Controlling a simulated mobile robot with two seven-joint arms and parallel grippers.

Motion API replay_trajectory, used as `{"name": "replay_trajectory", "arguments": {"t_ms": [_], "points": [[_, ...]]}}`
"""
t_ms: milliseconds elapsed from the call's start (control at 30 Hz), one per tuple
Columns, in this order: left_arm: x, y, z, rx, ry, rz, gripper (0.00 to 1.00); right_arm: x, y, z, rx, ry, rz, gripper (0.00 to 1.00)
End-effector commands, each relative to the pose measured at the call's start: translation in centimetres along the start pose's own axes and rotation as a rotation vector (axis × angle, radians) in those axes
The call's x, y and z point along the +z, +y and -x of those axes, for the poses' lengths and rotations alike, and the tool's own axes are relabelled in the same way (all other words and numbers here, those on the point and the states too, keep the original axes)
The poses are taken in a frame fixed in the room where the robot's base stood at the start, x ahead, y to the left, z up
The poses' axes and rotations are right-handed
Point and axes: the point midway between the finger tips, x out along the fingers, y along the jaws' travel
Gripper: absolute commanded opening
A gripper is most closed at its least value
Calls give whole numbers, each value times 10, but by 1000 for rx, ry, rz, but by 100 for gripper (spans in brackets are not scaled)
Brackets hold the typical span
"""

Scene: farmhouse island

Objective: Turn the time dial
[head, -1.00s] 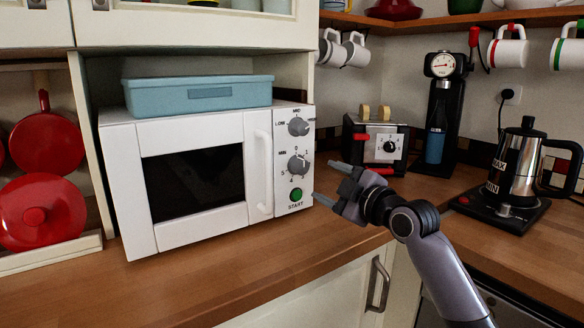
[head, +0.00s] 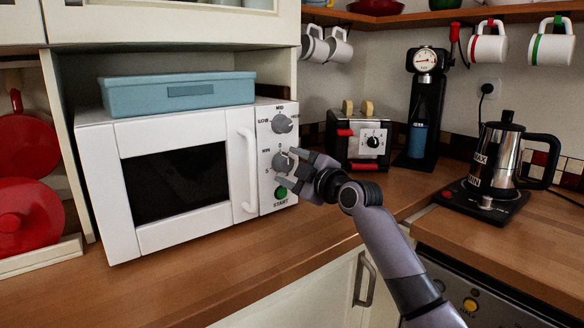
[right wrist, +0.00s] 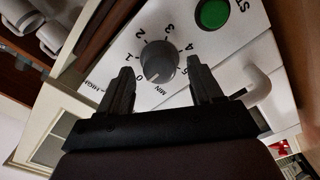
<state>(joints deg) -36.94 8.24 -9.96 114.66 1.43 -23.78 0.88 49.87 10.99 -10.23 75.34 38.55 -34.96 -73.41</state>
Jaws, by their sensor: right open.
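The white microwave (head: 97,180) stands on the wooden counter. Its time dial (head: 281,162) is the lower grey knob on the right-hand panel, with the power dial (head: 282,124) above and the green start button (head: 281,193) below. My right gripper (head: 292,167) is open in front of the panel, at the time dial. In the right wrist view the time dial (right wrist: 159,63) lies between and just beyond the two fingertips, with numbers around it; I cannot tell whether they touch it. The start button also shows there (right wrist: 213,14). My left gripper is not in view.
A blue container (head: 180,94) sits on top of the microwave. The microwave's door handle (head: 243,170) stands out left of the panel. The counter in front (head: 190,262) is clear.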

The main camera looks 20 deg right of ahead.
Motion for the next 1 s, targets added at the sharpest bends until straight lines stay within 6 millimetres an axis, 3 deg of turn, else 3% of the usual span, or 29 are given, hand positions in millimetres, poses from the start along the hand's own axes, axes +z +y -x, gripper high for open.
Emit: {"name": "replay_trajectory", "arguments": {"t_ms": [333, 367, 500, 533, 1000], "points": [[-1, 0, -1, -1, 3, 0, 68, 0, 0, -2, 0, 1, 1, 65], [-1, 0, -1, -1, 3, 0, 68, 0, 0, -2, 0, 1, 1, 59], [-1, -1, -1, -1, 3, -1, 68, 0, 0, -2, 0, 1, 1, 13], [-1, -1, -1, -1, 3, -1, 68, 0, 0, -2, 0, 0, 1, 10], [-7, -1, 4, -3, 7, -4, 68, -1, 1, -2, 0, -1, -99, 10]]}}
